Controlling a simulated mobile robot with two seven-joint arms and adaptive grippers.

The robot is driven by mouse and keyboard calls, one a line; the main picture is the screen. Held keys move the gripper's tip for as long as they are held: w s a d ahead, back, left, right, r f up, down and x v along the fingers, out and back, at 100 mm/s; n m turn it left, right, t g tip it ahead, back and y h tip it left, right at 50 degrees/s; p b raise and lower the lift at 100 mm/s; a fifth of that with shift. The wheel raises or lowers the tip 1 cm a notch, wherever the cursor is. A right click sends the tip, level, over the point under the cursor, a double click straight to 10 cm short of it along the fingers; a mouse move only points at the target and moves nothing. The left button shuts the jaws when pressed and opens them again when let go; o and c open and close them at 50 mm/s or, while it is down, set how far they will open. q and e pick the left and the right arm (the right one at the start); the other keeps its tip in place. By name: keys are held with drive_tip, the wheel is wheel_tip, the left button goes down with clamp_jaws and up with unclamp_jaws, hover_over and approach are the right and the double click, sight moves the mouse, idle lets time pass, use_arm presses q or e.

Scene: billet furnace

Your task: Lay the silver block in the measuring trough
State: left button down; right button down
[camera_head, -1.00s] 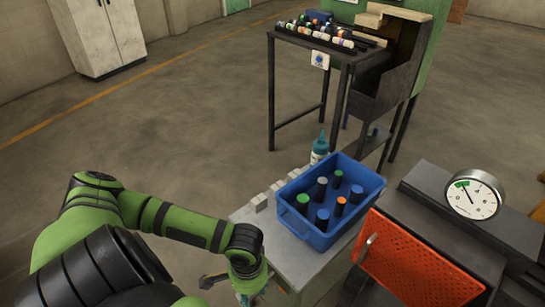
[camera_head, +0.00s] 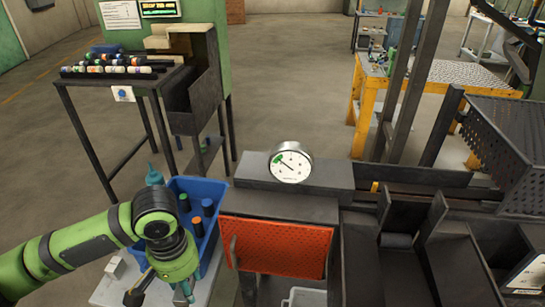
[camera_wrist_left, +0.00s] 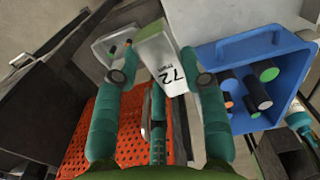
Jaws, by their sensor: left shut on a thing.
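My left gripper (camera_head: 184,290) is low at the left of the head view, in front of the blue crate. The wrist hides the block in the head view. A dark channel with sloped plates (camera_head: 410,228) lies to the right of the dial gauge (camera_head: 290,162); I cannot tell for sure whether it is the measuring trough. My right gripper is not in view.
The blue crate (camera_head: 208,186) holds several dark cylinders with coloured ends. An orange perforated panel (camera_head: 290,245) stands right of the gripper, below the gauge. A small pale block (camera_head: 115,267) is on the light bench (camera_head: 105,290). A rack of rods (camera_head: 110,68) stands behind.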

use_arm(q)
wheel_tip(320, 180, up, 7)
drive_tip(key=w+d, duration=0.1)
drive_tip(key=shift+w+d+f, duration=0.2)
drive_tip(key=shift+w+d, duration=0.1)
drive_tip(key=shift+w, duration=0.1)
